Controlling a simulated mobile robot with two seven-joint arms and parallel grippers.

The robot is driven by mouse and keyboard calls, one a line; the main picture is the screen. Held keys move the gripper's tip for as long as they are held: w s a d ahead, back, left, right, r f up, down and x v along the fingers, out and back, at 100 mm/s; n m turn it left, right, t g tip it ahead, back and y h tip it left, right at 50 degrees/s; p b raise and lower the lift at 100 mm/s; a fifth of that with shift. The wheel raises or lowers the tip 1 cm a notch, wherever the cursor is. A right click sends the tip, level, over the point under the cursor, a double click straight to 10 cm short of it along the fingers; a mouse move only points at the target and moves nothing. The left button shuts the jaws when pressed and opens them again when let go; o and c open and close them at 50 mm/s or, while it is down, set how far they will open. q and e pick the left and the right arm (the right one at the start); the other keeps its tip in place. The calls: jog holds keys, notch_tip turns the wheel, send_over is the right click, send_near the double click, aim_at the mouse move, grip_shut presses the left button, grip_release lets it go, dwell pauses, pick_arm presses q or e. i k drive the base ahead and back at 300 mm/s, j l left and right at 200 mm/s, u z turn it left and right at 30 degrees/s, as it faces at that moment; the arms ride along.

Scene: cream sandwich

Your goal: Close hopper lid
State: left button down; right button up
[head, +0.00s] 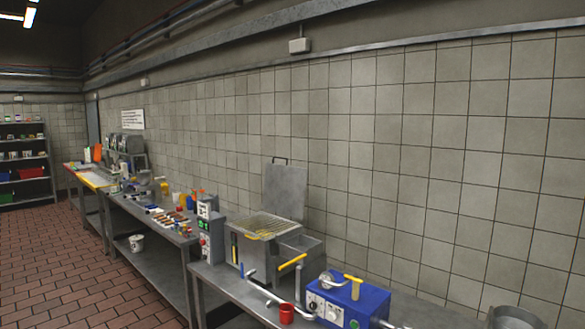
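A flat grey lid (285,189) with a small handle on its top edge stands upright, raised at the back of a steel machine (262,243). The steel machine has a wire rack on top and sits on the metal counter by the tiled wall. A blue machine (346,302) with dials and a yellow-topped post stands to its right. I cannot tell for sure which of these is the hopper. Neither of my grippers shows in the head view.
A grey round vessel (513,318) is cut off at the lower right. More counters with small items run to the far left, and the brick floor (75,270) beside them is clear.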

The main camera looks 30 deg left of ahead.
aim_at(284, 192)
jog(key=i+j+u, duration=0.2)
jog(key=i+u, duration=0.15)
jog(key=i, duration=0.25)
jog(key=i+u, duration=0.3)
jog(key=i, duration=0.35)
